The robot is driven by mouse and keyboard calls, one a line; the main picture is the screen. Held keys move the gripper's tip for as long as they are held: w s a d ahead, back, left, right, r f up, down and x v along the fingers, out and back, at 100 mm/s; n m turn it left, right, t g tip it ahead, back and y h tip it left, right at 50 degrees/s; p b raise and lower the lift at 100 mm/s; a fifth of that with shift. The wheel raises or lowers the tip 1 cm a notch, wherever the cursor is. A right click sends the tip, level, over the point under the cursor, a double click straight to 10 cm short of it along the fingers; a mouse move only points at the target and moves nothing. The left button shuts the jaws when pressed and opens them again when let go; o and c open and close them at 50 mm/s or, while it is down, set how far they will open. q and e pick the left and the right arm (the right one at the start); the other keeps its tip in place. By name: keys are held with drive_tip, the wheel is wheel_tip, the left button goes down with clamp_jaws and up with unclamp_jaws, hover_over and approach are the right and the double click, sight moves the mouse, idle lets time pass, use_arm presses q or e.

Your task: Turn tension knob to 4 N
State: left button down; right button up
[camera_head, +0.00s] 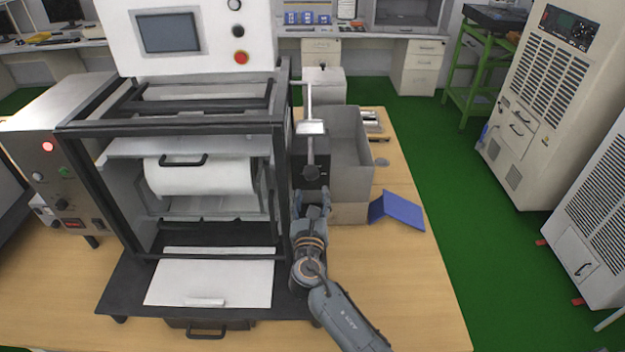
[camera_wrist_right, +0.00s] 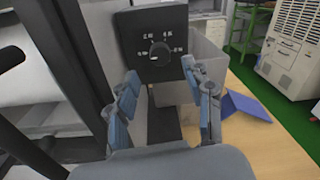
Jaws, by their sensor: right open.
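The tension knob (camera_wrist_right: 160,53) is a small round dark knob on a black panel (camera_wrist_right: 136,22) with several white markings around it, seen in the right wrist view. The markings are too small to read surely, and so is the knob's exact setting. In the head view the black box (camera_head: 310,170) with the knob stands just right of the machine frame; the knob itself is not clear there. My right gripper (camera_head: 311,200) is in front of this box, pointing at it. In the right wrist view its blue-padded fingers (camera_wrist_right: 165,88) are apart and empty, below the knob and not touching it.
The machine's dark frame (camera_head: 283,150) stands close left of my right gripper. A grey open box (camera_head: 352,180) and a blue folder (camera_head: 400,209) are on the right of the wooden table (camera_head: 400,290). The table's front right is clear.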

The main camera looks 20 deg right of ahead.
drive_tip(key=shift+p+x, duration=0.3)
drive_tip(key=shift+x, duration=2.35)
drive_tip(key=shift+c, duration=0.2)
clamp_jaws()
